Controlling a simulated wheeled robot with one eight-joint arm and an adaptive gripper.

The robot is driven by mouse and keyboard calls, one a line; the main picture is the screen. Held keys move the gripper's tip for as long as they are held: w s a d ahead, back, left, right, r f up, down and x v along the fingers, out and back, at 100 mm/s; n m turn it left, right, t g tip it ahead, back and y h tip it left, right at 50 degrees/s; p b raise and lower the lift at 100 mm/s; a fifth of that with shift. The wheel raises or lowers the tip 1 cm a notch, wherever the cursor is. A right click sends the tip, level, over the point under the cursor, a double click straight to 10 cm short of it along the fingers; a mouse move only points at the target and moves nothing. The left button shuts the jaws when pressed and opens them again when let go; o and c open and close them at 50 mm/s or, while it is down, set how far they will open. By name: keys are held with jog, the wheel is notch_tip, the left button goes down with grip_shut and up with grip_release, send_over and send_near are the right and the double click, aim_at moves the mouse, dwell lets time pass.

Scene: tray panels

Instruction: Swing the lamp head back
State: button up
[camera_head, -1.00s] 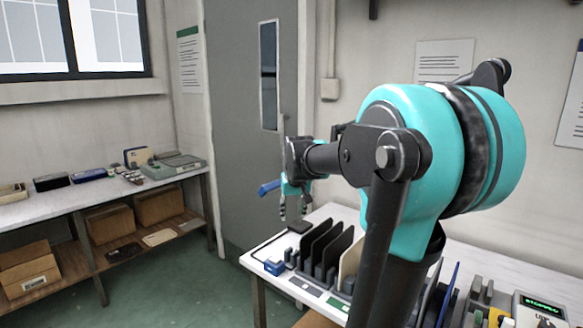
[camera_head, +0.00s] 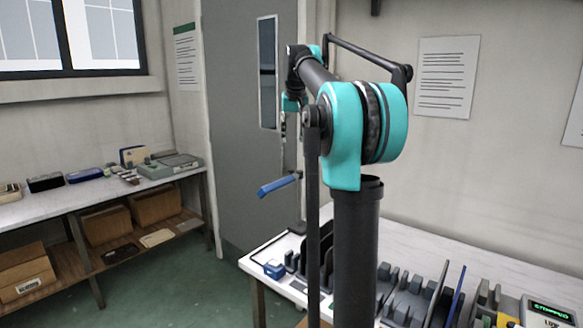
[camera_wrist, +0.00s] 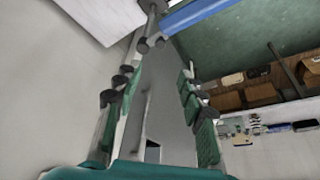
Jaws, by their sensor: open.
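The lamp head (camera_head: 279,185) is a long blue bar at the far left corner of the white table. It slants down to the left, its right end at a thin upright post (camera_head: 300,207). In the wrist view the blue head (camera_wrist: 203,12) is at the top edge, beside a dark jointed part (camera_wrist: 149,43). My gripper (camera_head: 285,127) points down, above the lamp head and apart from it. In the wrist view its two fingers are spread with nothing between them (camera_wrist: 157,82). My arm hides part of the table.
The white table (camera_head: 450,243) carries a rack of dark upright panels (camera_head: 408,285), a small blue block (camera_head: 274,268) and a device with a green display (camera_head: 549,310). A grey door (camera_head: 235,130) stands behind. A shelf bench (camera_head: 60,202) is at left, with open green floor between.

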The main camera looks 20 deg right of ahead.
aim_at(291, 170)
jog(key=x, duration=1.5)
jog(key=shift+r, duration=0.1)
grip_shut()
